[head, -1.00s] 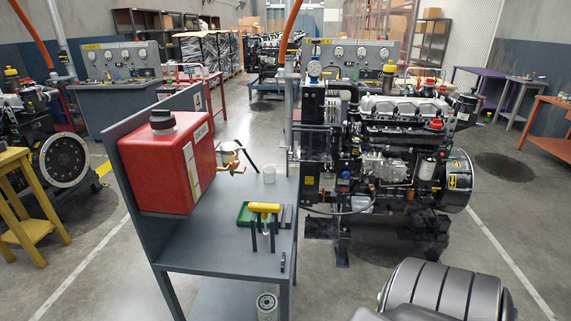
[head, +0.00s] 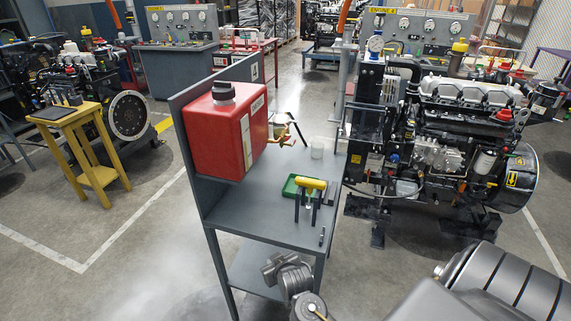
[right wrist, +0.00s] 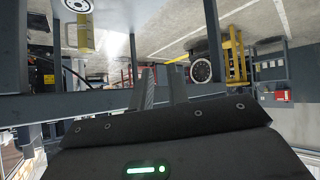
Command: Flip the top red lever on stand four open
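A grey workbench stand (head: 222,218) holds a red tank (head: 220,135) with a black cap, fixed to its upright panel. Brass taps with small red parts (head: 287,137) stick out from the tank's right side in the head view. Which part is the top lever, and how it is turned, is too small to tell. My left gripper is not in view.
A diesel engine (head: 440,130) stands close on the right. A yellow table (head: 84,113) is at left. Floor left of the bench is clear.

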